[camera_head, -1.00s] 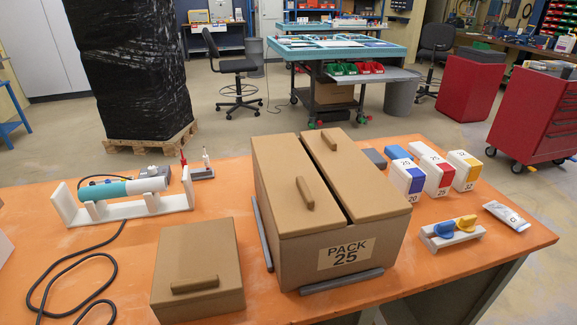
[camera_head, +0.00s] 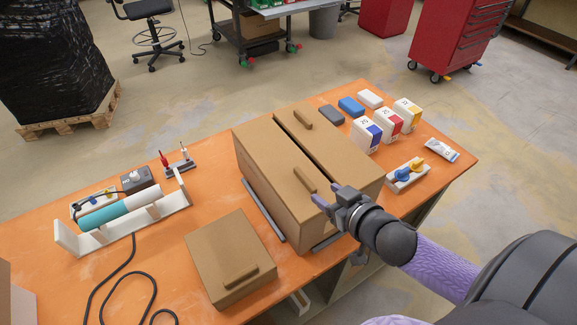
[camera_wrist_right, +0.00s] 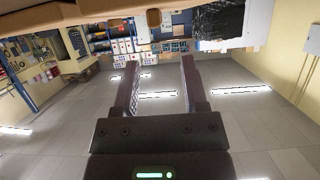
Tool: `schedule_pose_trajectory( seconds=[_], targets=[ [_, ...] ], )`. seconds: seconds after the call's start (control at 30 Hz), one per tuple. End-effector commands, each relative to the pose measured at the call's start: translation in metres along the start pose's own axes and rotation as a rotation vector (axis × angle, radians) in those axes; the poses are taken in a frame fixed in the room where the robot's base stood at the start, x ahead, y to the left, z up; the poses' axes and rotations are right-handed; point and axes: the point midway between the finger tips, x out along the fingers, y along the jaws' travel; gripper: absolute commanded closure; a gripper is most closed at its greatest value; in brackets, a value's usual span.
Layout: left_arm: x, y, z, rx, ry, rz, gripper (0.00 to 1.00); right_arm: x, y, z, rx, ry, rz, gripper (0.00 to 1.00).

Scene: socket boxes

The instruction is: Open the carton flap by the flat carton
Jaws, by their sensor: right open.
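The large carton (camera_head: 312,226) stands in the middle of the orange table with two closed top flaps, each with a bar handle. Its left flap (camera_head: 268,160) is on the side of the flat carton (camera_head: 225,252), and its handle (camera_head: 305,180) lies near the front edge. The flat carton is low and brown, with its own handle (camera_head: 240,276). My right gripper (camera_head: 328,195) is open at the large carton's front edge, close to the left flap's handle; contact is unclear. In the right wrist view its fingers (camera_wrist_right: 162,78) are apart and empty. My left gripper is not in view.
Dark strips (camera_head: 264,212) lie along the large carton's base. A white cradle with a teal-and-white cylinder (camera_head: 100,217) and a cable are at left.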

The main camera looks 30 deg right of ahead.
Motion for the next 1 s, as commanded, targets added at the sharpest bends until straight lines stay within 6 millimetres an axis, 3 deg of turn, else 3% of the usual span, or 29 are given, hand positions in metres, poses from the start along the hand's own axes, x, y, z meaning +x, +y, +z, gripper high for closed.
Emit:
schedule_pose_trajectory(
  seconds=[0.2, 0.33, 0.5, 0.77, 0.87, 1.0],
  targets=[
    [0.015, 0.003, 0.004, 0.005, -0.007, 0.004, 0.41, 0.051, 0.001, 0.003, -0.002, 0.002, 0.003, 0.44],
    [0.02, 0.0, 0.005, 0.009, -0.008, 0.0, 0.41, 0.072, 0.001, 0.003, -0.002, 0.0, 0.003, 0.44],
    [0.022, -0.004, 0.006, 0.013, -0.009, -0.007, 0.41, 0.086, 0.001, 0.003, -0.002, -0.002, 0.002, 0.44],
    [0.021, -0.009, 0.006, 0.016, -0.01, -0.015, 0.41, 0.088, 0.0, 0.002, -0.002, -0.002, 0.002, 0.44],
    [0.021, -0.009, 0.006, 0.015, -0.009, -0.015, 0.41, 0.087, 0.0, 0.002, -0.002, -0.002, 0.002, 0.59],
    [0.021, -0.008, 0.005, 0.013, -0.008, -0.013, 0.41, 0.087, 0.0, 0.002, -0.002, -0.002, 0.002, 0.89]
  ],
)
